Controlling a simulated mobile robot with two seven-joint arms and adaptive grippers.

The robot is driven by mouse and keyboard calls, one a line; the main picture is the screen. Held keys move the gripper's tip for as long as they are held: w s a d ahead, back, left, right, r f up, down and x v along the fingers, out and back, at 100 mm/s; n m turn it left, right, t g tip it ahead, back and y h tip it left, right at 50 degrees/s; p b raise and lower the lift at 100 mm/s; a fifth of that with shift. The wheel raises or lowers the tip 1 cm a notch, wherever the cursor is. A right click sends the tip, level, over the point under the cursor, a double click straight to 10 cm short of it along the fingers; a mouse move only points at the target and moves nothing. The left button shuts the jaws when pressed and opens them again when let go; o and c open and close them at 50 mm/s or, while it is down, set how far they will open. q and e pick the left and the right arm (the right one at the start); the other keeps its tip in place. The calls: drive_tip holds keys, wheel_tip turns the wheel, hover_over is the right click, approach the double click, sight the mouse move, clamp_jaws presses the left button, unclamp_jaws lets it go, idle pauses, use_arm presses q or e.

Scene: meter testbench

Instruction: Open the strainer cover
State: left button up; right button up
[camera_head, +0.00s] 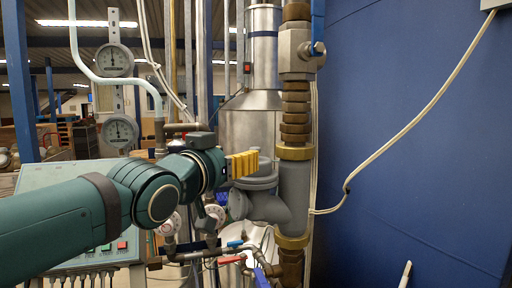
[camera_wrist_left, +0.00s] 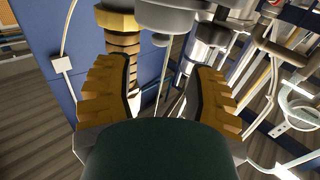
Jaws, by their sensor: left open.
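The grey strainer (camera_head: 292,190) sits in the vertical pipe at the centre of the head view, with a side branch pointing left. Its round grey cover (camera_head: 262,183) is on that branch, partly hidden behind my yellow fingers. My left gripper (camera_head: 244,164) comes in from the left, with its fingertips right at the cover in this view; I cannot tell if they touch it. In the left wrist view, the gripper (camera_wrist_left: 160,85) is open, with nothing between its fingers. Grey round strainer parts (camera_wrist_left: 168,18) show beyond the fingertips at the top. My right gripper is not in view.
Gauges (camera_head: 120,131), thin pipes and a control panel (camera_head: 75,180) crowd the left. A blue wall (camera_head: 430,150) with a white cable is at right. Red- and blue-handled valves (camera_head: 230,260) sit below.

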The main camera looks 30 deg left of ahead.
sight(255, 149)
use_arm(q)
drive_tip(key=w, duration=0.6)
drive_tip(key=w+p, duration=0.1)
drive_tip(key=w, duration=0.2)
drive_tip(key=shift+a, duration=0.4)
clamp_jaws()
